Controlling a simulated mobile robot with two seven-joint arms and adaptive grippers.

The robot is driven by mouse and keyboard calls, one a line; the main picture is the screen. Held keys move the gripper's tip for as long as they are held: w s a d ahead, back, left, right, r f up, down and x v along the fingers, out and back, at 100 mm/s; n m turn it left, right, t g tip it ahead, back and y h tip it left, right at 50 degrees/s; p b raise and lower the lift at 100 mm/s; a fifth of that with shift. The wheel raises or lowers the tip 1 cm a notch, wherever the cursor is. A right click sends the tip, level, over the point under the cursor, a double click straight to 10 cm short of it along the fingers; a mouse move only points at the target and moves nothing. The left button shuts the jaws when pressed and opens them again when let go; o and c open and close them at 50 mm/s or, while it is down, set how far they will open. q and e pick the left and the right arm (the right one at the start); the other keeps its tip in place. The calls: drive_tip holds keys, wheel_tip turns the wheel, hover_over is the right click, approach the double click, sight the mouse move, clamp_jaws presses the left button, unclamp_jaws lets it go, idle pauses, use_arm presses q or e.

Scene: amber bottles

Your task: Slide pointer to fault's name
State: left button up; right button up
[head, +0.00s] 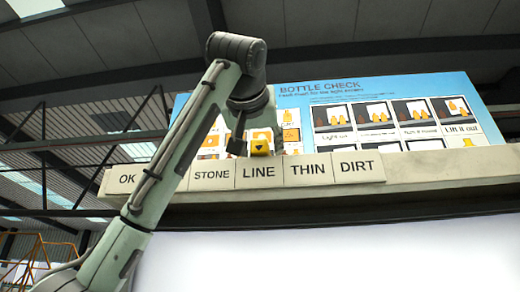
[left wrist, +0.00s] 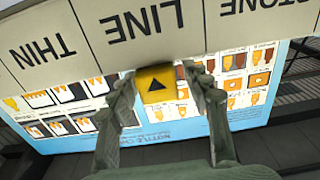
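The yellow pointer (head: 260,147) with a black arrow sits on the ledge directly above the LINE label (head: 259,176), and its arrow points at that label. In the left wrist view the pointer (left wrist: 156,84) lies between the two fingers of my left gripper (left wrist: 160,82), with a narrow gap seeming to show at its sides. The gripper (head: 255,138) reaches the ledge from above and looks open around the pointer. The label row also reads OK (head: 127,180), STONE (head: 211,174), THIN (head: 307,171) and DIRT (head: 357,166). My arm hides a label between OK and STONE.
The blue BOTTLE CHECK chart (head: 390,88) with bottle pictures stands behind the ledge (head: 430,169). A white panel (head: 350,245) is below. The ledge is clear to the right of the pointer. My left arm covers the chart's left part.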

use_arm(q)
drive_tip(key=s, duration=1.2)
drive_tip(key=shift+a, duration=0.2)
idle(0.4)
